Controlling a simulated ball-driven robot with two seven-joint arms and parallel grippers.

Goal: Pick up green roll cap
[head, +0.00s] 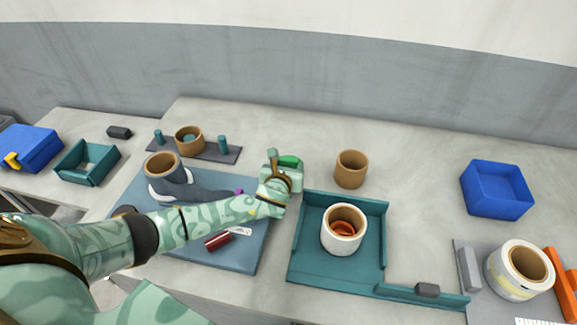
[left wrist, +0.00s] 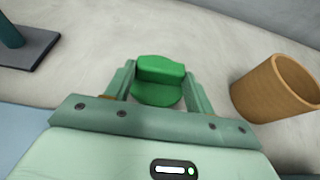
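The green roll cap (left wrist: 159,82) lies between the fingers of my left gripper (left wrist: 159,78) in the left wrist view. It has a round flange and a raised block. The fingers are apart, one on each side of the cap; I cannot tell whether they touch it. In the head view the cap (head: 289,161) shows just beyond my left gripper (head: 284,165), partly hidden by it, on the grey table behind the teal tray. My right gripper is not in view.
A brown roll core (head: 351,169) stands right of the cap and also shows in the left wrist view (left wrist: 277,90). The teal tray (head: 301,250) holds a white roll. A blue mat (head: 244,259) lies under my left arm. A blue bin (head: 497,190) stands right.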

